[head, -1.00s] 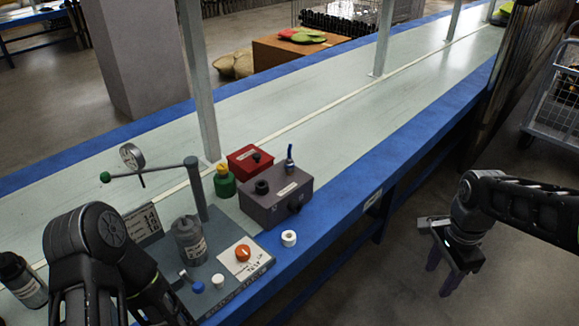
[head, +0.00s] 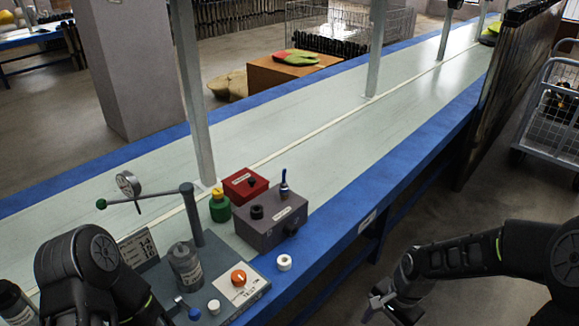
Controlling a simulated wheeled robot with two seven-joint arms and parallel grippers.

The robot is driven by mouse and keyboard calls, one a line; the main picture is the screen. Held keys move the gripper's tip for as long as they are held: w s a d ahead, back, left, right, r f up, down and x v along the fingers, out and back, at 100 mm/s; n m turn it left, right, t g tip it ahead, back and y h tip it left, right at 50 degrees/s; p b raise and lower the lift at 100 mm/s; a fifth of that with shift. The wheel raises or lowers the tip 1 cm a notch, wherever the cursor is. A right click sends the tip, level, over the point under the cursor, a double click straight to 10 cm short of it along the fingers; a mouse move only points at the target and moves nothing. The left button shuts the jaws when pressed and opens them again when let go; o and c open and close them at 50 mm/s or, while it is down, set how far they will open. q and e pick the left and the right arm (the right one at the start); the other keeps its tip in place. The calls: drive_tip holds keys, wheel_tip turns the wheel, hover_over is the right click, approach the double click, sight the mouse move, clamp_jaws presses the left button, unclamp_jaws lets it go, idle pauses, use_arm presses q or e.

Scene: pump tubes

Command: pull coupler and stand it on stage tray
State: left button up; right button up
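I cannot tell for sure which part is the coupler. A grey box (head: 270,220) on the bench has a short black cylindrical fitting (head: 257,212) on top and an upright blue-tipped part (head: 284,183) at its back. A grey cylinder (head: 187,268) stands upright on the grey test plate (head: 225,256) at the left. No tray is clearly identifiable. My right gripper (head: 378,303) is low at the bottom, off the bench's front edge and apart from these parts; its finger opening is unclear. My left arm comes in at the lower left; its gripper is out of view.
A gauge (head: 128,185) on a post and arm, an orange knob (head: 239,278), blue and white caps and a white ring (head: 284,263) are near. A red box (head: 243,186) and green bottle (head: 220,207) stand behind. The long bench (head: 350,170) is clear towards the far right.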

drive_tip(key=s+a+f+n+y+p, duration=0.2)
drive_tip(key=s+a+f+n, duration=0.6)
drive_tip(key=s+a+f, duration=0.4)
drive_tip(key=s+a+p, duration=0.1)
drive_tip(key=s+a, duration=0.1)
drive_tip(key=shift+s+a+n, duration=0.3)
drive_tip(key=shift+s+a, duration=0.05)
